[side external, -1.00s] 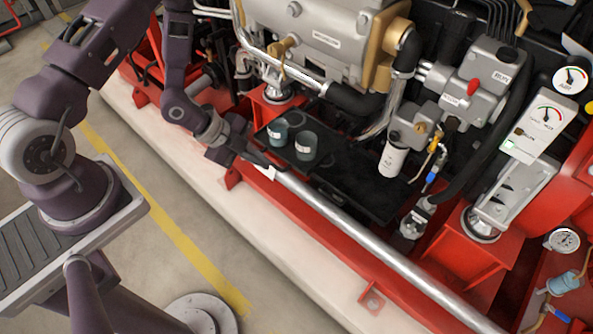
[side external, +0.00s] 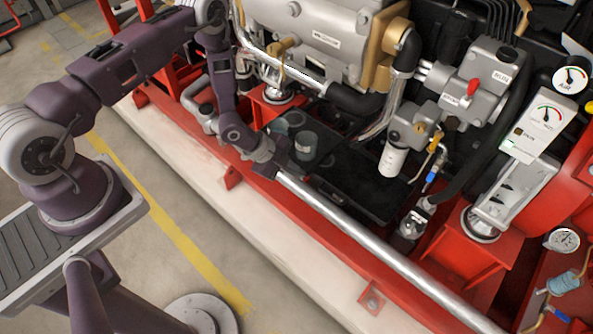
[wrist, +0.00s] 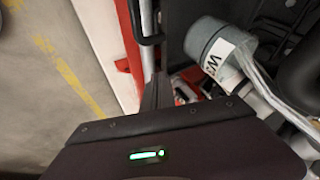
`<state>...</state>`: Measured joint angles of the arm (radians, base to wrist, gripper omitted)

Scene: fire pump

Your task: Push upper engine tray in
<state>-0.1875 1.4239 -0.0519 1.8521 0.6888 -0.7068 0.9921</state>
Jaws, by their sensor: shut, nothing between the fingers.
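The black engine tray (side external: 365,180) lies low beside the engine, just behind the long silver rail, in the side view. I cannot clearly tell upper and lower tray apart. A grey labelled cup (wrist: 212,45) shows close ahead in the wrist view. My gripper (side external: 280,155) is shut and empty, at the tray's left end, beside the cup and above the rail's end. In the wrist view its dark finger (wrist: 157,92) points ahead, left of the cup. Whether it touches the tray is hidden.
The silver rail (side external: 380,250) runs along the red frame in front of the tray. The engine block (side external: 320,30) and pipes crowd the back. A white filter (side external: 393,158) stands at the tray's right. Floor with a yellow line (side external: 190,250) is clear in front.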

